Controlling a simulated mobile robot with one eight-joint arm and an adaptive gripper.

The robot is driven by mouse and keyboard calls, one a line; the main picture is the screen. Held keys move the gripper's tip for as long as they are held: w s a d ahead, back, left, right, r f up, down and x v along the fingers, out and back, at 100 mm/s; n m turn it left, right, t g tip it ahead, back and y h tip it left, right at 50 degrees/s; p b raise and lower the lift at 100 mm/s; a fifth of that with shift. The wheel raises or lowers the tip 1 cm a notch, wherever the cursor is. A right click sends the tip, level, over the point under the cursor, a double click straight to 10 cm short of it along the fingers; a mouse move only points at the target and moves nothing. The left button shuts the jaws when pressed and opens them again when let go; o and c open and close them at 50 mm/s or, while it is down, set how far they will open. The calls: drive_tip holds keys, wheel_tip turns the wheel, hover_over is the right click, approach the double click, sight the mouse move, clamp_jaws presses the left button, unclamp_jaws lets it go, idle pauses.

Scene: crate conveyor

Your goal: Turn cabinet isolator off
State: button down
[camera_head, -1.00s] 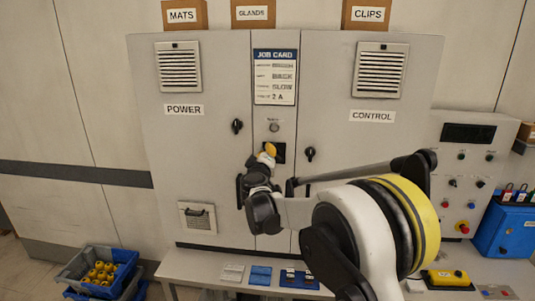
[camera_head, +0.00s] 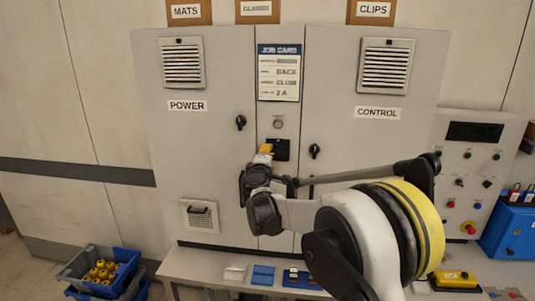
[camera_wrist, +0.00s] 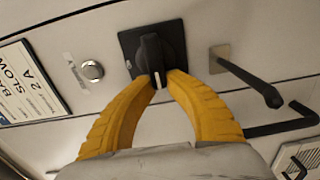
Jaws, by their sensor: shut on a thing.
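The cabinet isolator is a black rotary knob on a square black plate, on the narrow middle panel of the grey cabinet (camera_head: 225,150). In the wrist view the isolator (camera_wrist: 150,48) fills the top middle, and the yellow fingers of my gripper (camera_wrist: 164,82) are shut on the lower end of its knob. In the head view my gripper (camera_head: 264,152) reaches up to the isolator plate (camera_head: 282,146), and its yellow fingers hide part of the knob. Any position marking on the plate cannot be read.
A round button (camera_wrist: 92,70) sits beside the isolator, near the job card (camera_head: 279,72). Black door handles (camera_wrist: 255,82) stick out nearby. A control panel (camera_head: 478,150) stands right. Blue crates (camera_head: 75,272) stand on the floor at left.

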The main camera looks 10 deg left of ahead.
drive_tip(key=shift+d, duration=0.15)
drive_tip(key=c, duration=1.5)
unclamp_jaws()
drive_tip(key=shift+r, duration=0.1)
drive_tip(key=shift+c, duration=0.2)
drive_tip(key=shift+o, duration=0.9)
drive_tip(key=shift+w+d, duration=0.2)
drive_tip(key=shift+s+a, duration=0.25)
drive_tip(key=shift+s, duration=0.1)
drive_tip(key=s, duration=1.1)
drive_tip(key=shift+s, duration=0.2)
